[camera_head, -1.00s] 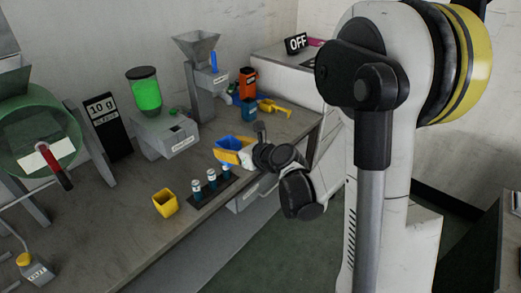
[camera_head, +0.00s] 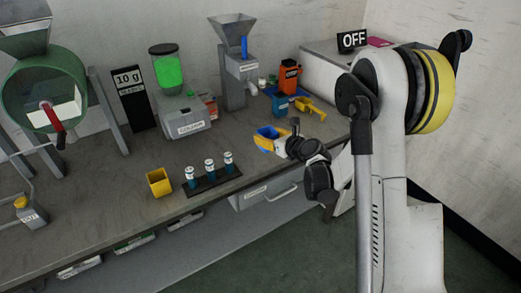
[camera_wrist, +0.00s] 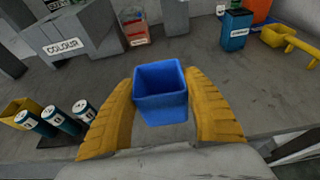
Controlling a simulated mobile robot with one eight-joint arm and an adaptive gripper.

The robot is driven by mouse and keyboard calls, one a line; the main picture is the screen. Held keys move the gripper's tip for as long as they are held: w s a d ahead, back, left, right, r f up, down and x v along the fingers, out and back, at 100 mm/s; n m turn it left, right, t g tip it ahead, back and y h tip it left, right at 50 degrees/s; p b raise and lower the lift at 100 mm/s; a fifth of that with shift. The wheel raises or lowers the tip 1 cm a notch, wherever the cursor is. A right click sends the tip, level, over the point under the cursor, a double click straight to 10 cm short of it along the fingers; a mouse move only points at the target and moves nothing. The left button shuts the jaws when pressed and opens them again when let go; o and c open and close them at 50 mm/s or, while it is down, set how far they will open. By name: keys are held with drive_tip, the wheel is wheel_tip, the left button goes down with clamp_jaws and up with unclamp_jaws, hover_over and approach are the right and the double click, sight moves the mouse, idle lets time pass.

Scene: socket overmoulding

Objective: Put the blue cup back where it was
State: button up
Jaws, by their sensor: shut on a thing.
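The blue cup (camera_wrist: 161,92) is an open, empty, square-mouthed container between the yellow fingers of my gripper (camera_wrist: 160,112) in the wrist view. My gripper is shut on it, with one finger on each side, and the cup looks upright. In the head view the blue cup (camera_head: 268,132) and my gripper (camera_head: 275,142) are over the front part of the bench, right of the vial rack. I cannot tell the exact height of the cup above the bench.
A yellow cup (camera_head: 159,182) and a dark rack with three vials (camera_head: 210,168) stand left of my gripper. The colour dispenser (camera_head: 183,115), hopper (camera_head: 235,65), blue labelled container (camera_head: 279,104), orange container (camera_head: 290,75) and yellow scoop (camera_head: 312,107) stand behind. Bench space between is clear.

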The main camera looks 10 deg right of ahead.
drive_tip(key=w+f, duration=0.1)
drive_tip(key=w+a+f+b, duration=0.1)
drive_tip(key=w, duration=0.1)
drive_tip(key=w+a+f, duration=0.1)
drive_tip(key=shift+w, duration=0.2)
drive_tip(key=shift+f+b, duration=1.25)
drive_tip(key=shift+f, duration=0.7)
drive_tip(key=shift+f, duration=0.15)
drive_tip(key=o, duration=1.2)
